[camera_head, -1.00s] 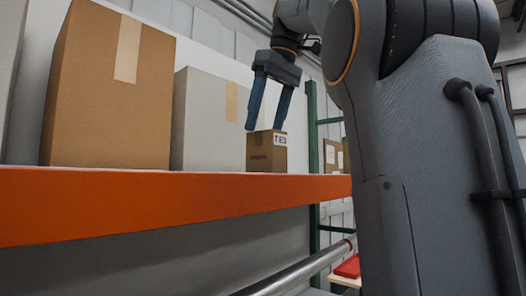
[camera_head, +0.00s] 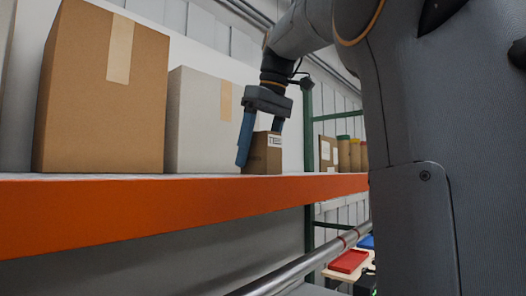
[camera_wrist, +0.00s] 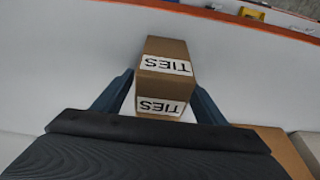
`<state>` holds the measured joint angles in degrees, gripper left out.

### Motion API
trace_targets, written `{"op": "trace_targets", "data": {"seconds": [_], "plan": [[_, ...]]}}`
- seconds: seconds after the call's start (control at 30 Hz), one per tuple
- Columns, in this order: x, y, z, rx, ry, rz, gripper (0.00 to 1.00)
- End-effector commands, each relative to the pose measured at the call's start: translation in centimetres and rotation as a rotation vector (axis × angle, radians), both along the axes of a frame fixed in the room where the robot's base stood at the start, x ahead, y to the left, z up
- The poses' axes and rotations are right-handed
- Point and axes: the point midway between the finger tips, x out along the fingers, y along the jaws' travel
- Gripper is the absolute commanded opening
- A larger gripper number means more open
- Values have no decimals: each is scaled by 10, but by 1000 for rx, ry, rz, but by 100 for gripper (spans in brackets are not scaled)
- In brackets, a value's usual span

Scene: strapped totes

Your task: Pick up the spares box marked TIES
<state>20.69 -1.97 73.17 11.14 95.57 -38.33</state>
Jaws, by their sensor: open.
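The spares box marked TIES (camera_head: 264,158) is a small brown carton standing on the shelf, right of a grey-white box. In the wrist view the TIES box (camera_wrist: 164,62) shows white TIES labels on two faces, upside down in the picture. My gripper (camera_head: 259,150) is open and pointed down over the box. In the wrist view its blue fingers (camera_wrist: 162,98) lie one on each side of the near end of the box. The left finger hides part of the box in the head view. I cannot tell whether either finger touches it.
The orange shelf beam (camera_head: 150,208) runs along the front edge. A large brown carton (camera_head: 100,95) and the grey-white box (camera_head: 196,130) stand left of the TIES box. A green upright (camera_head: 309,150) stands behind, with several tan containers (camera_head: 350,155) beyond.

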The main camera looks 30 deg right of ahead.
Motion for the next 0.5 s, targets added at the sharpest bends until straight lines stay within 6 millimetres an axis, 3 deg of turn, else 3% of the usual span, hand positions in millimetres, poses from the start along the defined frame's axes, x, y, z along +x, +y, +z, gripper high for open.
{"op": "trace_targets", "data": {"seconds": [0.27, 0.5], "plan": [[1, 0, -3, 0, -1, -1, 66], [1, 0, -3, 0, -1, -1, 28]]}}
